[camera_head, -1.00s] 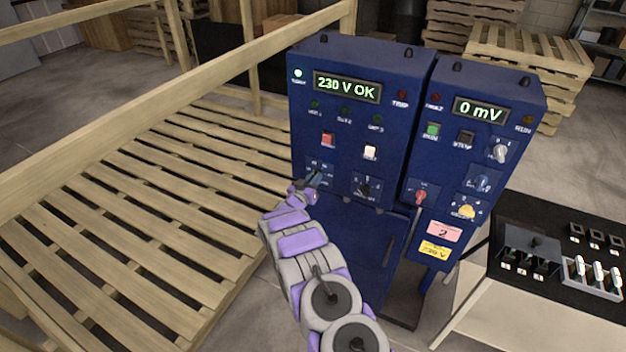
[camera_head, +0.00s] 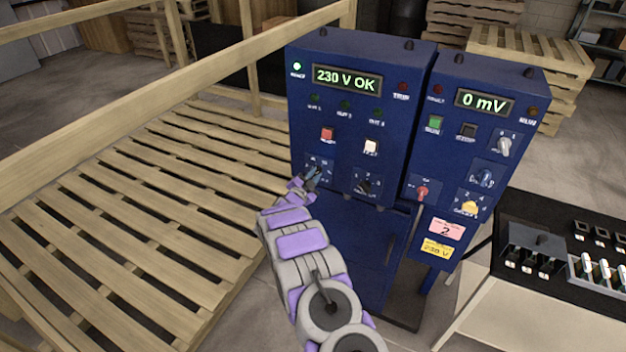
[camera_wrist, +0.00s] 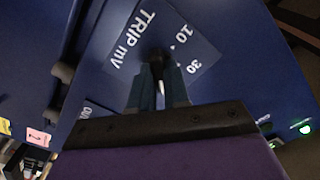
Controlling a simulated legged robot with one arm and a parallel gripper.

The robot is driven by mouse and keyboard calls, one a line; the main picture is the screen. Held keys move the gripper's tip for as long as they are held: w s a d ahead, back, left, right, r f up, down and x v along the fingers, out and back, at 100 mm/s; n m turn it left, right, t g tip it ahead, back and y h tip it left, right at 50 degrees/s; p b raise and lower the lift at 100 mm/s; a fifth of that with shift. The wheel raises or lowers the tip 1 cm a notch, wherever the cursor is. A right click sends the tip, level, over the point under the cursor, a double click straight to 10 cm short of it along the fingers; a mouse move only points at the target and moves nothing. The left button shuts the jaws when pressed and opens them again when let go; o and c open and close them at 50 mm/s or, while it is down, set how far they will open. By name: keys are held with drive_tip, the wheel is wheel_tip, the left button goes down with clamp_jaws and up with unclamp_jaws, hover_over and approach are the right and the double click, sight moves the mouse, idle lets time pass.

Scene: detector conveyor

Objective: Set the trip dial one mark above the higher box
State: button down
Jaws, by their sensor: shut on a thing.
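The trip dial is a dark knob (camera_wrist: 155,58) on a blue plate lettered "TRIP mV" (camera_wrist: 132,38) in the wrist view. The marks 10 and 30 show on the plate; other marks are hidden or out of view. My gripper (camera_wrist: 158,78) is shut on the knob, a finger on each side. A pale line shows between the fingers; I cannot tell which mark the knob points at. In the head view my gripper (camera_head: 311,180) is at the dial plate (camera_head: 325,166), low on the left blue cabinet (camera_head: 345,52). I cannot make out the boxes the task names.
The left display (camera_head: 347,79) reads "230 V OK"; the right one (camera_head: 484,102) reads "0 mV". A second knob (camera_head: 365,186) sits right of the dial. A red switch (camera_head: 422,192) and other knobs are on the right cabinet. A slatted wooden platform (camera_head: 150,205) lies left.

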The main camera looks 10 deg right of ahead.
drive_tip(key=m+b, duration=0.1)
drive_tip(key=m, duration=0.1)
drive_tip(key=f+m+b, duration=0.1)
drive_tip(key=m+b, duration=0.1)
drive_tip(key=shift+a+m, duration=0.1)
drive_tip(key=shift+m, duration=0.2)
drive_tip(key=m+b, duration=0.4)
drive_tip(key=shift+r, duration=0.15)
drive_tip(key=shift+r+m+b, duration=0.1)
drive_tip(key=shift+m+b, duration=0.3)
drive_tip(key=shift+b, duration=0.15)
drive_tip(key=shift+r, duration=0.1)
drive_tip(key=c, duration=1.2)
unclamp_jaws()
drive_tip(key=shift+w+a, duration=0.1)
drive_tip(key=shift+w, duration=0.05)
drive_tip(key=shift+o, duration=0.5)
drive_tip(key=shift+d, duration=0.25)
